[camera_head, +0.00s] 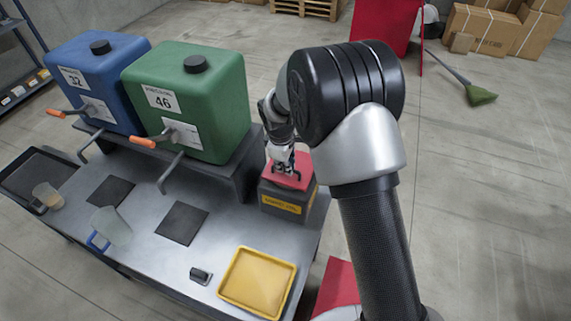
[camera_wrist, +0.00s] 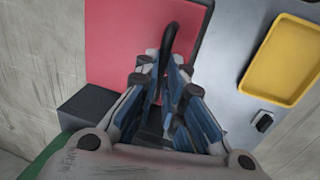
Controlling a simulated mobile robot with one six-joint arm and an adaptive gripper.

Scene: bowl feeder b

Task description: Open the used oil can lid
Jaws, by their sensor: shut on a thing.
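The used oil can is a dark grey box (camera_head: 284,205) with a yellow label, at the right end of the metal table. Its red lid (camera_head: 303,172) is over the can's top; the lid also fills the upper left of the wrist view (camera_wrist: 115,40). A black handle (camera_wrist: 170,35) stands on the lid. My gripper (camera_wrist: 162,68) is shut on this handle, its fingers on either side of it. Whether the lid is slightly raised I cannot tell.
A yellow tray (camera_head: 258,283) and a small black object (camera_head: 201,275) lie near the can. Blue (camera_head: 98,75) and green (camera_head: 190,100) oil containers stand on a raised rack at the left. Clear jugs (camera_head: 112,228) stand on the table (camera_head: 150,262).

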